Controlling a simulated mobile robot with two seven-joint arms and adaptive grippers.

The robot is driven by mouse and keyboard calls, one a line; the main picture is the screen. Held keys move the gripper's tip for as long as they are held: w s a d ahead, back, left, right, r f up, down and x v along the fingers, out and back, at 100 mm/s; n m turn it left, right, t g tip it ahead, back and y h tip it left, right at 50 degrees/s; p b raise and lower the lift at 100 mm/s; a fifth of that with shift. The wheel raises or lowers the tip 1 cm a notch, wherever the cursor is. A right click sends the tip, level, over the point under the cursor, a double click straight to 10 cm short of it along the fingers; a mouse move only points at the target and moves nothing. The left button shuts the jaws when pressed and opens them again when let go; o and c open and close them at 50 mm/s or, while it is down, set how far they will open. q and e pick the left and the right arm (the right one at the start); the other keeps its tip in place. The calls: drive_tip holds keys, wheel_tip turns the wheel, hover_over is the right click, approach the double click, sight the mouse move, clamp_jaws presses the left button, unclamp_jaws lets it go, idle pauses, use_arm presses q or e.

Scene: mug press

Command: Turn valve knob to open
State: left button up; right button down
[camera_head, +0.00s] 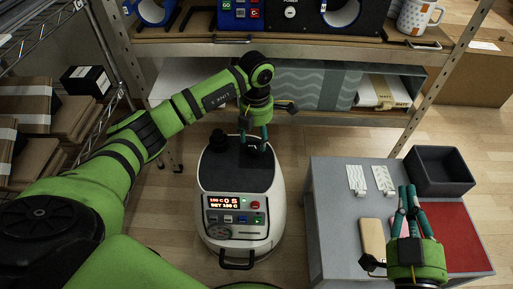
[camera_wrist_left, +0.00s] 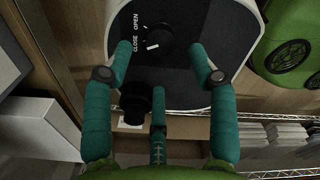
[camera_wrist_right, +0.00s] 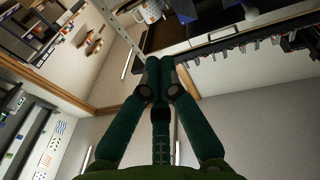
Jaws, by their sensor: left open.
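The valve knob (camera_wrist_left: 158,38) is a round black knob with a white mark on the dark top of a white machine (camera_head: 209,178). The words OPEN and CLOSE are printed beside it; its white mark lies on the CLOSE side. My left gripper (camera_head: 258,147) points down over the machine's top. In the left wrist view the left gripper (camera_wrist_left: 162,55) is open, fingers apart on either side of the knob; I cannot tell whether they touch it. My right gripper (camera_head: 408,188) is shut and empty above the grey table.
The grey table (camera_head: 334,235) holds white strips (camera_head: 357,178) and a dark bin (camera_head: 440,160). A shelf (camera_head: 190,49) stands behind. Open floor separates machine and table.

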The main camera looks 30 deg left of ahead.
sight(256, 149)
use_arm(q)
wheel_tip(256, 149, down, 5)
drive_tip(key=shift+f+b, duration=0.1)
drive_tip(key=shift+b, duration=0.6)
drive_tip(key=shift+f, duration=0.1)
use_arm(e)
drive_tip(key=s+a+r+n+t+y, duration=0.1)
drive_tip(key=s+r+t+y, duration=0.3)
drive_tip(key=r, duration=0.5)
drive_tip(key=shift+a+n+t, duration=0.3)
drive_tip(key=shift+a+t, duration=0.1)
use_arm(q)
drive_tip(key=c, duration=1.1)
